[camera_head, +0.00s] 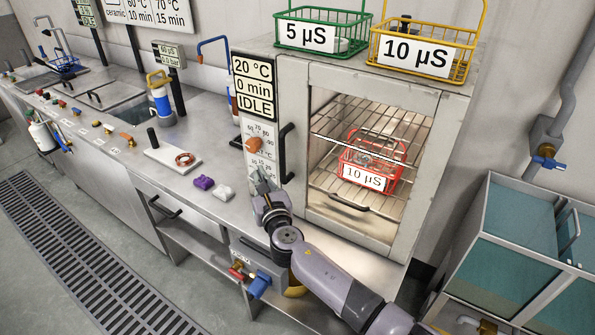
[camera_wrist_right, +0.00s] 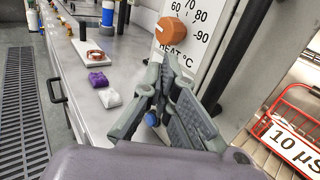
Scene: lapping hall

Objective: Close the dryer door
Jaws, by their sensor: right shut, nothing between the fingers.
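The dryer is the metal cabinet on the right of the bench. Its front has a framed window or opening (camera_head: 375,238) onto lit wire racks; I cannot tell whether the door (camera_head: 292,95) is fully shut or slightly ajar. A vertical black handle (camera_head: 285,153) is on its left side and shows in the wrist view (camera_wrist_right: 236,58). Another dark handle (camera_head: 348,203) sits low in the opening. My right gripper (camera_head: 262,180) is shut and empty, left of and below the vertical handle, in front of the heat scale (camera_head: 262,150). In the wrist view its fingertips (camera_wrist_right: 163,70) are below the orange knob (camera_wrist_right: 170,32).
A red basket (camera_head: 362,178) labelled 10 µS is inside the dryer. Green (camera_head: 305,35) and yellow (camera_head: 412,52) baskets stand on top. Purple (camera_head: 203,183) and white (camera_head: 223,193) pieces lie on the bench.

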